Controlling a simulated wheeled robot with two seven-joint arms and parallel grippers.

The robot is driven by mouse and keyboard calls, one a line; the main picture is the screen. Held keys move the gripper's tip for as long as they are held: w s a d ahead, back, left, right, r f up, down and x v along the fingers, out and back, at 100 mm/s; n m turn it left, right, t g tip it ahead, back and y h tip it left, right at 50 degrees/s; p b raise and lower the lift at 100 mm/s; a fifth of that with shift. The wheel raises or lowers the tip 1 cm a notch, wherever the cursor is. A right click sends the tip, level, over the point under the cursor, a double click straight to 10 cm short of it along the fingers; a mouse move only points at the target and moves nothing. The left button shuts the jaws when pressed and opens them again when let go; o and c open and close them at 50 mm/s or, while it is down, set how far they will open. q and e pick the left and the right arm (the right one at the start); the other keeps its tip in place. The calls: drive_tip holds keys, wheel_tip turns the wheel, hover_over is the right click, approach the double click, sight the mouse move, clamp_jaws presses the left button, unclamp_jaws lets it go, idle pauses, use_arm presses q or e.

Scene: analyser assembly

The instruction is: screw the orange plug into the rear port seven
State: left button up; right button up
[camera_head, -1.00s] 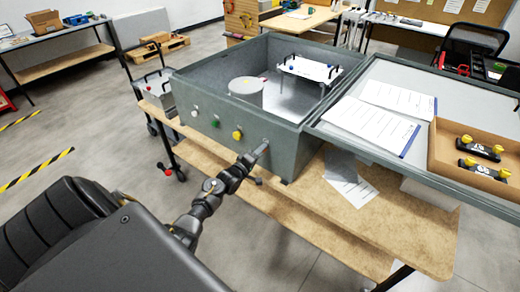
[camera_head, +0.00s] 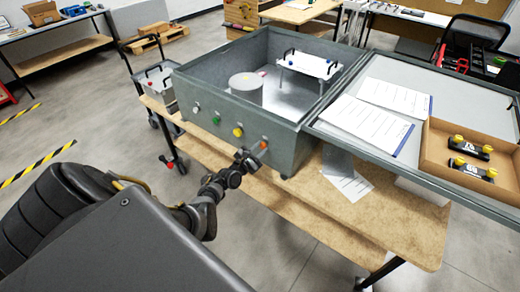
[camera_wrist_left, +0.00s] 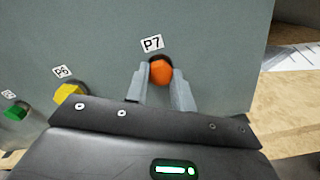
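The orange plug (camera_head: 263,145) sits in the port labelled P7 on the front wall of the grey analyser case (camera_head: 290,152). In the left wrist view the orange plug (camera_wrist_left: 161,72) is under the P7 label (camera_wrist_left: 152,43). How deep it sits, I cannot tell. My left gripper (camera_head: 245,158) is just in front of the plug, slightly back from the wall. In the left wrist view its fingers (camera_wrist_left: 161,84) stand apart on either side of the plug's lower edge and do not appear to clamp it. My right gripper is not in view.
A yellow plug (camera_wrist_left: 69,93) in P6 and a green plug (camera_wrist_left: 15,111) are along the same wall. The wooden bench (camera_head: 400,222) carries the case. An open lid with papers (camera_head: 367,124) and a box of yellow-knobbed parts (camera_head: 432,158) lies to the right.

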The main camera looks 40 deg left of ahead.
use_arm(q)
clamp_jaws()
drive_tip(key=m, duration=0.2)
drive_tip(key=shift+f+m, duration=0.1)
drive_tip(key=shift+m, duration=0.3)
drive_tip(key=m+b, duration=0.1)
drive_tip(key=m, duration=0.4)
drive_tip(key=m+b, duration=0.1)
drive_tip(key=m, duration=0.3)
drive_tip(key=shift+m, duration=0.7)
drive_tip(key=m, duration=0.2)
drive_tip(key=shift+m, duration=0.3)
drive_tip(key=m+b, duration=0.1)
drive_tip(key=m, duration=0.1)
drive_tip(key=shift+m, duration=0.8)
